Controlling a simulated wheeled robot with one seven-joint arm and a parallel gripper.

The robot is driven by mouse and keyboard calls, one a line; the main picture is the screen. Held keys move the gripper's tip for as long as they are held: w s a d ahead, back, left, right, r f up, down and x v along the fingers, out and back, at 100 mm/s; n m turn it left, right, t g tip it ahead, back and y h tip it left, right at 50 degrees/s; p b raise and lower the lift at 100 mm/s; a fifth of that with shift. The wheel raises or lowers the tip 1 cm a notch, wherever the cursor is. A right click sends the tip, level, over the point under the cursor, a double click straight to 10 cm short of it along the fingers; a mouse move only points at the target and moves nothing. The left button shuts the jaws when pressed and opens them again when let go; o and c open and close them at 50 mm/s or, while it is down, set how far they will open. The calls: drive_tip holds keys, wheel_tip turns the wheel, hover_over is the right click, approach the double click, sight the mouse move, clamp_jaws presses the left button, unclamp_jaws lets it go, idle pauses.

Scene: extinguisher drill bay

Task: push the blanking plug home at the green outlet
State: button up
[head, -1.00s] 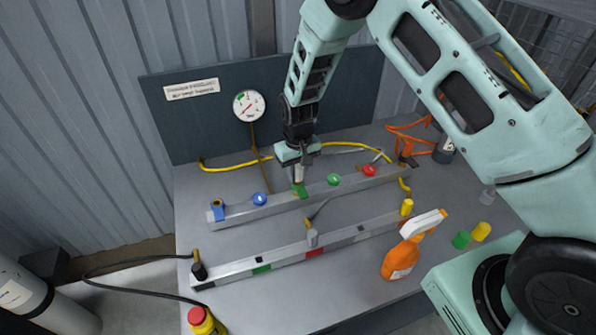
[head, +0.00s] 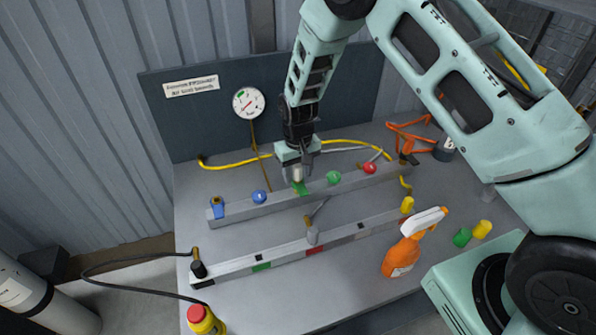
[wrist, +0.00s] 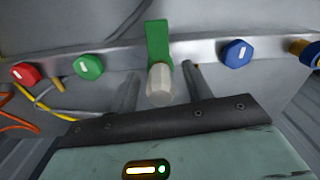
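The blanking plug (wrist: 160,85) is a pale, whitish cylinder. In the wrist view it stands at the green outlet bracket (wrist: 158,42) on the grey rail. How deep it sits cannot be told. In the head view the plug (head: 297,173) shows small above the green outlet (head: 300,188). My gripper (head: 298,168) is over that outlet. In the wrist view its two dark fingers stand on either side of the plug, with a visible gap on each side, so my gripper (wrist: 160,92) looks open around it.
A blue knob (head: 259,197), a green knob (head: 333,178) and a red knob (head: 369,168) sit along the rail. A front rail (head: 285,257) lies nearer. An orange spray bottle (head: 400,258) stands at right. A pressure gauge (head: 248,103) is on the back panel.

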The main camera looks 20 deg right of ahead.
wheel_tip(320, 180, up, 17)
drive_tip(key=b, duration=0.4)
drive_tip(key=s+a+r+n+y, duration=0.15)
drive_tip(key=s+a, duration=0.25)
drive_tip(key=s, duration=0.5)
drive_tip(key=s+a+r+n, duration=0.2)
drive_tip(key=s+a+r, duration=0.15)
drive_tip(key=s, duration=0.65)
drive_tip(key=s+d+f+n, duration=0.1)
drive_tip(key=s+n, duration=0.1)
drive_tip(key=s, duration=1.2)
drive_tip(key=shift+s+f+n+h, duration=0.25)
drive_tip(key=shift+f+n+h, duration=0.1)
drive_tip(key=shift+h, duration=0.1)
drive_tip(key=shift+d+r, duration=0.1)
